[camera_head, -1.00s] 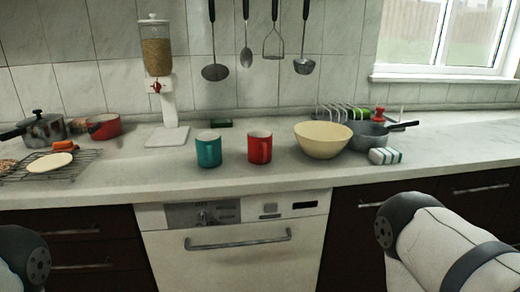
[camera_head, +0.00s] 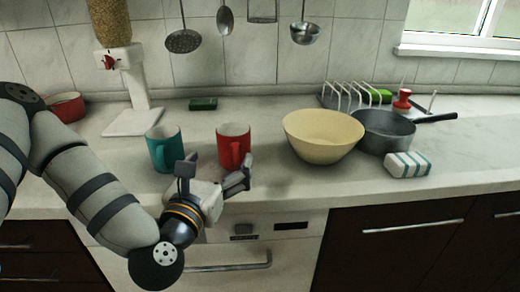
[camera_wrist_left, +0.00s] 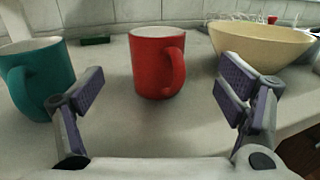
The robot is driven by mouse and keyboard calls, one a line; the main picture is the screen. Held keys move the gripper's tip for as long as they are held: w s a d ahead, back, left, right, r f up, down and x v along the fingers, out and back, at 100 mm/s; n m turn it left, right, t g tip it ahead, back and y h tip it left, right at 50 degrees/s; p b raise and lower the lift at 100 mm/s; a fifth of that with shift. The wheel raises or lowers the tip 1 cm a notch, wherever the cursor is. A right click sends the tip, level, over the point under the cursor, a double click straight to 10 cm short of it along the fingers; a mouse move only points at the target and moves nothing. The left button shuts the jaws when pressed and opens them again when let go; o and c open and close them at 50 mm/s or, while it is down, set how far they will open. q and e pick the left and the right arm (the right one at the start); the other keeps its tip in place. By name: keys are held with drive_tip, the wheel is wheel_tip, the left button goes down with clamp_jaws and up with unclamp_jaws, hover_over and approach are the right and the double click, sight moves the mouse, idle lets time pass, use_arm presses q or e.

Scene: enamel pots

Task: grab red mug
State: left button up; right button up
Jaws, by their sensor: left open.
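The red mug (camera_head: 231,145) stands upright on the counter, between the teal mug and the cream bowl. Its handle faces the front of the counter. In the left wrist view the red mug (camera_wrist_left: 150,65) is ahead, between and beyond the two fingers, with its handle to the right. My left gripper (camera_head: 214,172) is open and empty at the counter's front edge, just in front of the red mug and apart from it. Its spread fingers also show in the left wrist view (camera_wrist_left: 160,100). My right gripper is not in view.
A teal mug (camera_head: 164,152) stands close left of the red mug, near my left finger. A cream bowl (camera_head: 322,140) is to the right, with a grey pan (camera_head: 385,135) and a striped sponge (camera_head: 408,165) beyond. A dark green block (camera_head: 203,104) lies behind. Utensils hang above.

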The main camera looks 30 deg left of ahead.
sight(230, 151)
use_arm(q)
drive_tip(key=w+f+b, duration=0.1)
drive_tip(key=w, duration=0.1)
drive_tip(key=w+a+f+b, duration=0.1)
drive_tip(key=b, duration=0.1)
drive_tip(key=shift+w+a+f, duration=0.1)
drive_tip(key=shift+w+f, duration=0.05)
drive_tip(key=shift+w, duration=0.25)
drive_tip(key=shift+w+r+b, duration=0.25)
drive_tip(key=shift+w+b, duration=0.05)
drive_tip(key=shift+b, duration=0.15)
drive_tip(key=shift+w+r, duration=0.15)
drive_tip(key=shift+r, duration=0.1)
drive_tip(key=x, duration=0.5)
drive_tip(key=shift+w+a+r, duration=0.1)
drive_tip(key=shift+a, duration=0.15)
drive_tip(key=c, duration=1.5)
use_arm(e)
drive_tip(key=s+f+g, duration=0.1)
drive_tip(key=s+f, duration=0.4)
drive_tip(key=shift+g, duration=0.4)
